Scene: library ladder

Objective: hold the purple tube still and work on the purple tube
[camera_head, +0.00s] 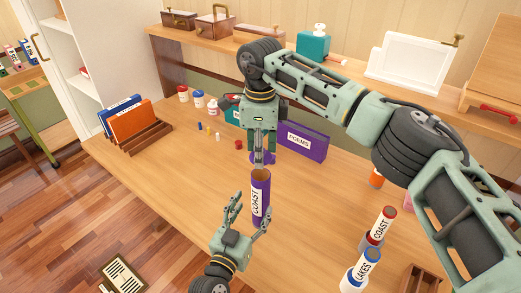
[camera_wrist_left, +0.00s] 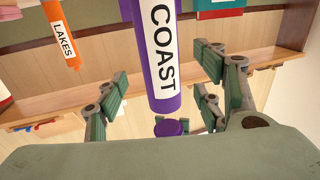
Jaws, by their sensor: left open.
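The purple tube labelled COAST (camera_head: 260,198) stands upright above the wooden table, its upper end open and brownish inside. My left gripper (camera_head: 248,214) is open, with its fingers on either side of the tube. In the left wrist view the tube (camera_wrist_left: 158,55) appears upside down between the spread fingers (camera_wrist_left: 170,65), with gaps on both sides. My right gripper (camera_head: 264,156) points down just above and behind the tube's upper end. A purple disc like a cap (camera_wrist_left: 170,127) shows beyond that end, apart from it.
A purple POEMS box (camera_head: 305,142) is behind, to the right. An orange book (camera_head: 134,120) is in a rack at the left. The left front tabletop is clear.

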